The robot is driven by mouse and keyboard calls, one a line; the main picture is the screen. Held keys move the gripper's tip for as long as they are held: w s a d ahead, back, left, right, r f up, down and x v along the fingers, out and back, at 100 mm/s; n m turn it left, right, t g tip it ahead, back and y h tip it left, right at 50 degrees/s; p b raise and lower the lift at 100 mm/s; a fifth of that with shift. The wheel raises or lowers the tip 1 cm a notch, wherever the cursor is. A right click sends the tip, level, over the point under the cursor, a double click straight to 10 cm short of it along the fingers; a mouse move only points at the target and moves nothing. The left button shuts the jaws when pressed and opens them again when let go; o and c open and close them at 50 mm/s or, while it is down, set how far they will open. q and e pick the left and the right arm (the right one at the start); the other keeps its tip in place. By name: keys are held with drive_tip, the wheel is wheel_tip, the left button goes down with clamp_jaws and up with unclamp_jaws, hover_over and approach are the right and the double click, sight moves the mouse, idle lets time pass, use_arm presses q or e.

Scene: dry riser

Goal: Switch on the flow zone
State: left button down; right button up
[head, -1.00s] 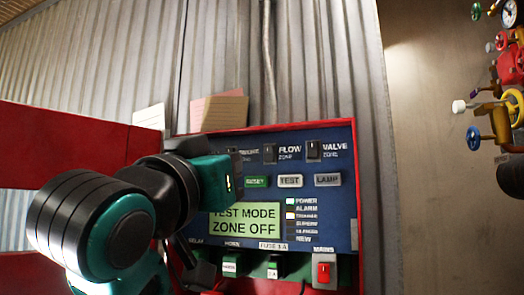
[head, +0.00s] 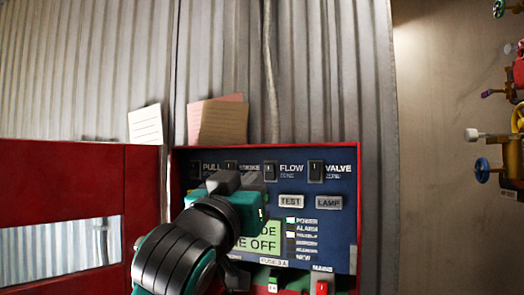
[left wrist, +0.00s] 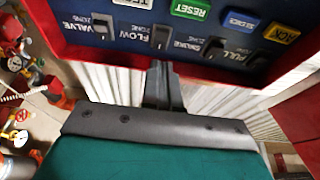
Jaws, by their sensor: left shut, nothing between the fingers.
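The flow zone switch (head: 269,171) is a small black rocker on the blue panel (head: 345,240), between the smoke and valve switches. It also shows upside down in the left wrist view (left wrist: 160,37). My left gripper (head: 223,181) is shut and empty in front of the panel, left of and below the flow switch in the head view. In the left wrist view its fingers (left wrist: 161,80) point toward the flow switch, and a gap seems to remain. My gripper covers part of the green display (head: 262,240), where "OFF" is readable. My right gripper is not in view.
The valve switch (head: 316,171) and the smoke switch (head: 230,167) flank the flow switch. A red mains switch (head: 321,288) is lower right. The red cabinet door (head: 60,185) stands open at left.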

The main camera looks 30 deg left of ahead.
sight(268, 166)
use_arm(q)
drive_tip(key=p+x, duration=0.5)
drive_tip(key=shift+w+a, duration=0.1)
drive_tip(key=shift+w, duration=0.1)
drive_tip(key=shift+w, duration=0.1)
idle(0.4)
